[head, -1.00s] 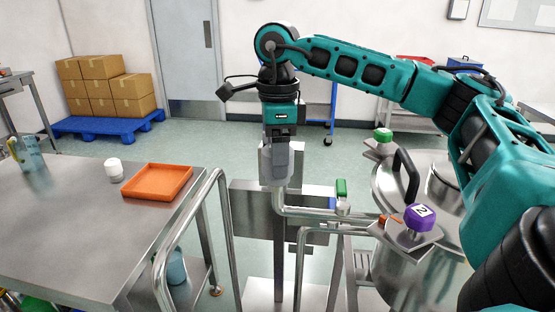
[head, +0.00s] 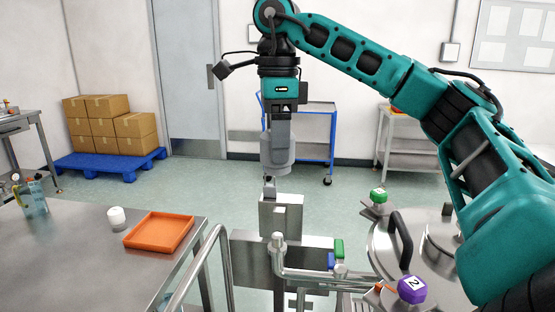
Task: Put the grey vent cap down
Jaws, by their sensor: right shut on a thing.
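My right gripper (head: 278,135) points straight down in the middle of the head view. It is shut on a rounded grey piece, which looks like the grey vent cap (head: 279,158). The cap hangs above a steel box-shaped head (head: 281,217) on a stand. A small grey piece (head: 269,187) shows between the cap and the box; I cannot tell whether it belongs to the cap or touches the box. My left gripper is not in view.
A steel table (head: 70,265) with an orange tray (head: 135,246) and a white cap (head: 116,218) is at left. Pipe rails (head: 222,250) stand beside it. At right are a steel vessel (head: 440,240), a green knob (head: 378,195) and a purple knob (head: 411,290).

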